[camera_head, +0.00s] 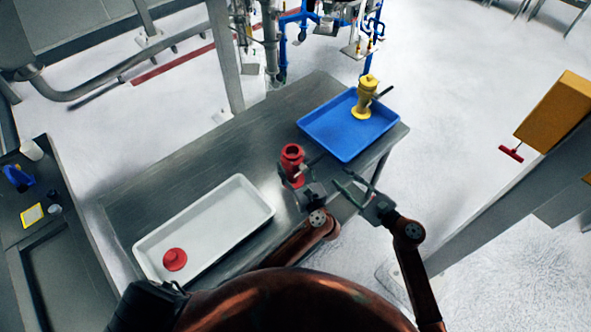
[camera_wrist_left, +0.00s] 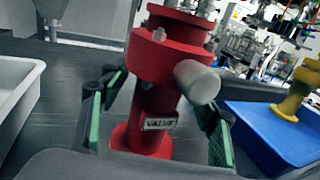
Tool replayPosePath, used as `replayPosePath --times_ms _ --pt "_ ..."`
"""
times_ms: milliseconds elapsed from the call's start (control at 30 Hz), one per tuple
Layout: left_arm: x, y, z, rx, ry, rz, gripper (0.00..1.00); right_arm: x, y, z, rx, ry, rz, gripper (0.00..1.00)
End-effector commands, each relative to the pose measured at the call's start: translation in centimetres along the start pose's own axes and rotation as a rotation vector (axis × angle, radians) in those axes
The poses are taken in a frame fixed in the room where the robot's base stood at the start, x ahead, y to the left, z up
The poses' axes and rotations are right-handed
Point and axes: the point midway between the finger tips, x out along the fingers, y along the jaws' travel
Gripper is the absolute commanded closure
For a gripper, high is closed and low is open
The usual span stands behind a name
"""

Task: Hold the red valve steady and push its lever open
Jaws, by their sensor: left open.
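The red valve (camera_head: 291,156) stands upright on the metal table. In the left wrist view the valve (camera_wrist_left: 150,105), with a label on its lower body, stands between the green-padded fingers of my left gripper (camera_wrist_left: 155,130). Both fingers are open, one on each side, and the pads look apart from the body. My left gripper (camera_head: 296,180) is partly hidden in the head view. A light grey round hub (camera_wrist_left: 197,82) juts from the valve, and a dark lever-like bar (camera_wrist_left: 250,91) extends right behind it. My right gripper (camera_head: 357,182) is open and empty, right of the valve.
A blue tray (camera_head: 325,128) holds a yellow valve (camera_head: 366,95) with a dark lever. A white tray (camera_head: 228,192) holds a red round part (camera_head: 175,259). The table (camera_head: 160,180) is clear left of the red valve. A yellow box (camera_head: 555,110) stands at the far right.

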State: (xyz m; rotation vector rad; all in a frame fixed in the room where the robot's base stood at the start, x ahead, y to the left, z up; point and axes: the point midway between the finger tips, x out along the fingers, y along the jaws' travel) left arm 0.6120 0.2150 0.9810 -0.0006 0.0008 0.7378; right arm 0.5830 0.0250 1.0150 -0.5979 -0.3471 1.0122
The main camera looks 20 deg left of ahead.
Motion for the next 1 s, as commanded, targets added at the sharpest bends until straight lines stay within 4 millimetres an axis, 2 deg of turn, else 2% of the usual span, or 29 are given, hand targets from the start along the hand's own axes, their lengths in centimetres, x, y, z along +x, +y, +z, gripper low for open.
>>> replayPosePath --times_ms 267,1000 --pt "0.11 0.01 0.0 0.0 0.0 0.0 0.45 0.0 0.0 0.0 0.0 0.0 0.0 0.71" --pt "0.08 0.0 0.02 0.001 0.0 0.0 0.96 0.0 0.0 -0.01 0.0 0.0 0.0 0.71"
